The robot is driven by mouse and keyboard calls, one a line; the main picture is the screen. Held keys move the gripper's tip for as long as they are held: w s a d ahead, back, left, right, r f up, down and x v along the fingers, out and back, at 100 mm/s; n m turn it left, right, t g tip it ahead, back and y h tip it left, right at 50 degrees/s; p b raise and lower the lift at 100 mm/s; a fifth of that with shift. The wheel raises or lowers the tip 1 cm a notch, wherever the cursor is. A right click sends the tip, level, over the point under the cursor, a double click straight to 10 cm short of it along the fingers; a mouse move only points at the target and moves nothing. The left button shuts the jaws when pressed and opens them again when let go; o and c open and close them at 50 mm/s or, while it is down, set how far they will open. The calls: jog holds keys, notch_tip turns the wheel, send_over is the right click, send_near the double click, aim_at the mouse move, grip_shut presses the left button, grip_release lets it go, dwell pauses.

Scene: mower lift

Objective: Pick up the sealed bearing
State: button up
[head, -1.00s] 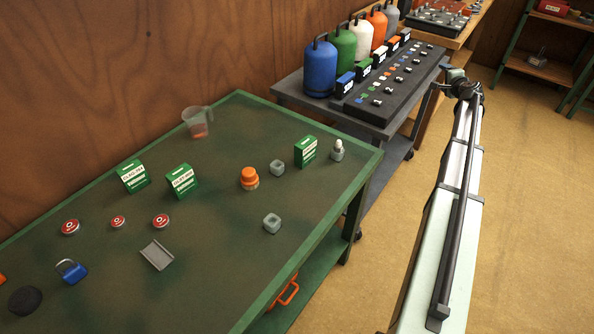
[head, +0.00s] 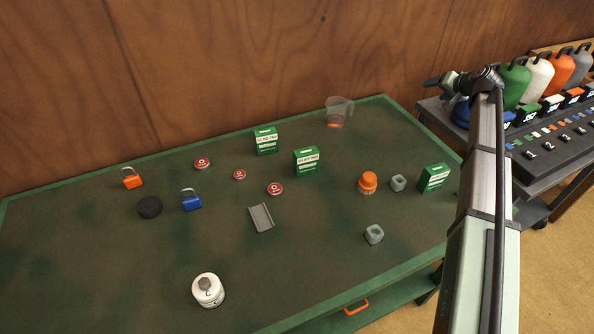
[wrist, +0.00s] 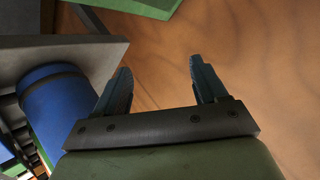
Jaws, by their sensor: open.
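Three small round discs with red faces and pale rings lie flat on the green table: a left red disc (head: 202,163), a middle red disc (head: 239,174) that looks smaller, and a right red disc (head: 275,188). They look like bearings, but I cannot tell which is the sealed bearing. My gripper (wrist: 160,76) is open and empty in the wrist view. In the head view it is up at the right, beyond the table's right end and far from the discs. No disc shows in the wrist view.
On the green table (head: 100,270) stand green boxes (head: 306,161), padlocks (head: 191,200), a black puck (head: 149,207), a grey channel (head: 262,218), an orange-capped container (head: 367,182), a clear jug (head: 339,112) and a white weight (head: 208,291). Bottles stand right; a blue one (wrist: 58,110) is near my gripper.

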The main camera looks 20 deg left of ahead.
jog(key=s+a+f+n+g, duration=0.1)
jog(key=s+a+n+g, duration=0.35)
jog(key=a, duration=1.35)
jog(key=n+g+h, duration=0.4)
jog(key=n+h, duration=0.2)
jog(key=n, duration=0.7)
send_near(240, 174)
jog(key=f, duration=0.8)
jog(key=shift+s+a+f, duration=0.1)
jog(key=shift+a+f, duration=0.1)
jog(key=c, duration=1.2)
